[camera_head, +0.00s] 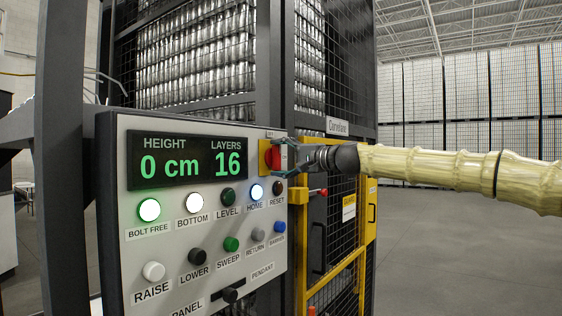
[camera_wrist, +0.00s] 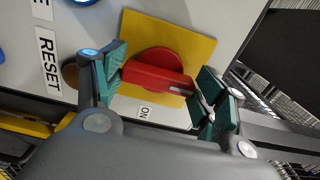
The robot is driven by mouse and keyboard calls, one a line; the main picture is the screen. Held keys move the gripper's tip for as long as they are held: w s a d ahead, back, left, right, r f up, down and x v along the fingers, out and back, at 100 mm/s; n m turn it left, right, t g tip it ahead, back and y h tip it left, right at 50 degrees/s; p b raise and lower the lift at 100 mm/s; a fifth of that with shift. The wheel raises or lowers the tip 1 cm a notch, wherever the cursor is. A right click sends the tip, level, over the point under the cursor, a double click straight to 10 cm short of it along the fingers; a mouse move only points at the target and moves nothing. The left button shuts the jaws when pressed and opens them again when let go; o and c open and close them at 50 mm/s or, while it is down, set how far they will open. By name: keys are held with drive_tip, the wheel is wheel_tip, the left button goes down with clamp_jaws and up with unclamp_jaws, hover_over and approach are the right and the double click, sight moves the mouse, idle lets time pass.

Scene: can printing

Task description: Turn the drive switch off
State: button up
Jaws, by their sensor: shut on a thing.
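The drive switch (camera_head: 271,156) is a red rotary handle on a yellow plate, at the upper right of the grey control panel in the head view.
The panel display (camera_head: 188,160) reads HEIGHT 0 cm and LAYERS 16. The bolt free (camera_head: 149,210), bottom (camera_head: 194,202) and home (camera_head: 256,192) lamps are lit. A yellow-framed mesh gate (camera_head: 332,285) stands right of the panel. Open floor (camera_head: 450,255) lies at the right.

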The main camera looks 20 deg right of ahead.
drive_tip(key=o, duration=1)
drive_tip(key=shift+d, duration=0.15)
drive_tip(key=v, duration=1.2)
